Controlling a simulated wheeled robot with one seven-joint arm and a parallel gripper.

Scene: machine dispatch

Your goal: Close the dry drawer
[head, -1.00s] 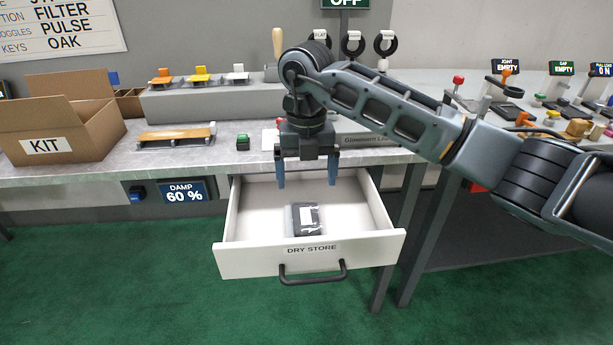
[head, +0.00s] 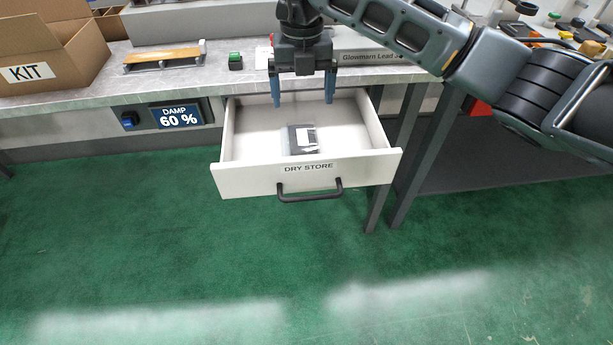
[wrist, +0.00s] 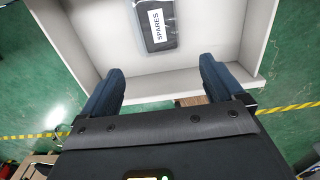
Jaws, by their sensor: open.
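The white dry store drawer (head: 240,179) is pulled out from under the bench, with a black bar handle (head: 309,191) on its front. A dark packet (head: 303,139) lies inside; in the wrist view the packet (wrist: 156,38) reads "SPARES". Whether the fingertips are below the drawer's rim I cannot tell.
The bench top (head: 90,100) runs above and behind the drawer. A damp display (head: 177,116) reading 60 % is left of it. A bench leg (head: 409,155) stands close on the right. A KIT box (head: 45,55) sits on the bench. The green floor in front is clear.

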